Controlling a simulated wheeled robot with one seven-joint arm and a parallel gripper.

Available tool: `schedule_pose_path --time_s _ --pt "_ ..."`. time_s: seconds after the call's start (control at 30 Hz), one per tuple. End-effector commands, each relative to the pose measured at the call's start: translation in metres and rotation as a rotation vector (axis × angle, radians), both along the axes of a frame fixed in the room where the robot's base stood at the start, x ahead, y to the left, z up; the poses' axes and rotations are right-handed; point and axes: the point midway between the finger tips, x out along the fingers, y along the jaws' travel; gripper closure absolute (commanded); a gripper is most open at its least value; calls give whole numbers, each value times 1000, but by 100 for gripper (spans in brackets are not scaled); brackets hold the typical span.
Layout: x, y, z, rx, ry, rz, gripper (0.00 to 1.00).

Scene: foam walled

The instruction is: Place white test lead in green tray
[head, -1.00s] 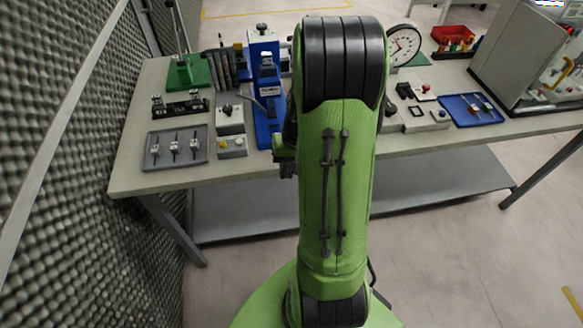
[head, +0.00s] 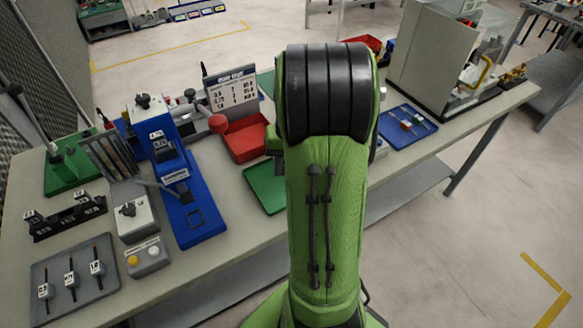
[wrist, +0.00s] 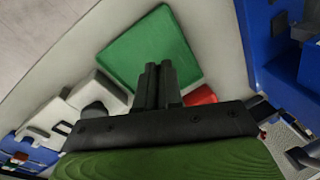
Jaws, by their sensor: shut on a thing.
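The green tray (head: 265,187) lies flat on the bench just left of my arm in the head view, partly hidden by it. In the wrist view the green tray (wrist: 135,50) shows empty where I can see it, beyond my fingers. My gripper (wrist: 160,68) is shut, its dark fingers close together and overlapping the tray in the wrist view. What it holds, taken to be the white test lead, is hidden by the fingers. The head view hides my gripper behind my arm.
A red bin (head: 246,142) stands behind the green tray. A blue press (head: 180,185) is to its left, and a grey tray (head: 75,287) with three tagged tools is at front left. A blue tray (head: 390,133) with small coloured pieces lies right of my arm.

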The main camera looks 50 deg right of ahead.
Motion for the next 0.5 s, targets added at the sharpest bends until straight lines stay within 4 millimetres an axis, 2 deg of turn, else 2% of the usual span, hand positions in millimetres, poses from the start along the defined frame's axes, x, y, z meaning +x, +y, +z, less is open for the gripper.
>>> schedule_pose_path --time_s 0.03,0.13,0.5 --pt "-1 1 -15 4 6 0 100" --pt "-1 1 -41 5 6 0 100" --pt "-1 1 -96 2 3 1 100"
